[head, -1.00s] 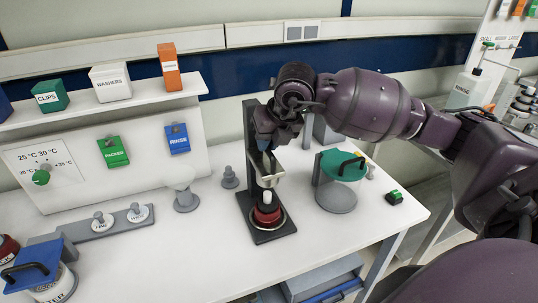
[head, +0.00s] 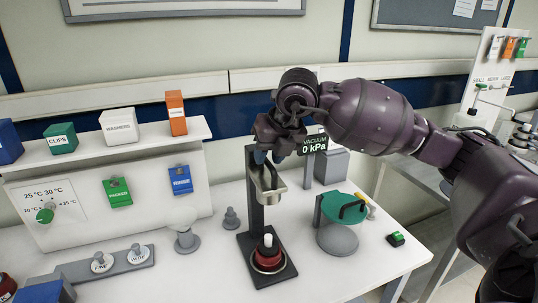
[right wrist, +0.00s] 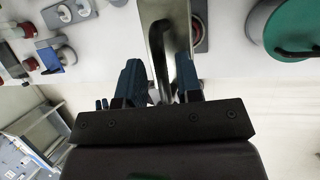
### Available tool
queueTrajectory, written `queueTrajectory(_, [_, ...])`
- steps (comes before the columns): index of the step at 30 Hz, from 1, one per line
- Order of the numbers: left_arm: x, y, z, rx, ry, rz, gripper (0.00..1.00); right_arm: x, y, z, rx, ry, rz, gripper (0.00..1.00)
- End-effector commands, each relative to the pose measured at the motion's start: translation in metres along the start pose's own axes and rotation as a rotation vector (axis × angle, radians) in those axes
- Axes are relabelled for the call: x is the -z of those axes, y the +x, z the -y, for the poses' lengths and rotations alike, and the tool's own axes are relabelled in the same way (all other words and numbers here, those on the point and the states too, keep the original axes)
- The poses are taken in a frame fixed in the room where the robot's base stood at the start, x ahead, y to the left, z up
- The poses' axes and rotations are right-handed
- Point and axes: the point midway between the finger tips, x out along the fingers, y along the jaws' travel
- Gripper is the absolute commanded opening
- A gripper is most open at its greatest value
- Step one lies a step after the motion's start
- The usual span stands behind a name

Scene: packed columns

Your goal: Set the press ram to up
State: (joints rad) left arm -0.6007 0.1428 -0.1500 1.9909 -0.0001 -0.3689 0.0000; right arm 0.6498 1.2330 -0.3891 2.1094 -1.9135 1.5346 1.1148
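The press has a black upright and base (head: 242,240) on the white table. Its metal ram (head: 273,186) is high on the upright, with a clear gap above the red piece with a white top (head: 268,247) on the base. My right gripper (head: 265,155) is at the top of the ram. In the right wrist view, the metal ram (right wrist: 157,30) runs between the two blue fingers (right wrist: 160,88), which appear closed on it. The exact contact is partly hidden. My left gripper is not in view.
A green-lidded jar (head: 338,235) and a small green-topped block (head: 396,238) stand right of the press. A vacuum display (head: 314,146) is behind the gripper. A grey peg (head: 231,218) and a grey-white funnel-like piece (head: 186,238) stand left. A labelled shelf (head: 110,150) is at the back left.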

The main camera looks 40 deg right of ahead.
Motion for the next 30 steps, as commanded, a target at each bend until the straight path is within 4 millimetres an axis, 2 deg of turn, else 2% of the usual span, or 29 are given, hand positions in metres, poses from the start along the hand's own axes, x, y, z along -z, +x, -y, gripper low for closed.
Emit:
queueTrajectory(9, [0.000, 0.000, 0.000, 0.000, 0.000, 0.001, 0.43, 0.001, 0.001, 0.000, 0.001, 0.000, -0.004, 0.40])
queueTrajectory(14, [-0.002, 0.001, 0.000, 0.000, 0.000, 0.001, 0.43, 0.001, -0.009, 0.000, 0.001, -0.001, -0.003, 0.40])
queueTrajectory(24, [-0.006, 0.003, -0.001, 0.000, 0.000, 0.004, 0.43, 0.000, -0.068, 0.000, 0.002, -0.001, 0.000, 0.40])
queueTrajectory(30, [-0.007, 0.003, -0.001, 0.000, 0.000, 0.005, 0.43, 0.000, -0.095, 0.000, 0.001, 0.000, -0.001, 0.40])
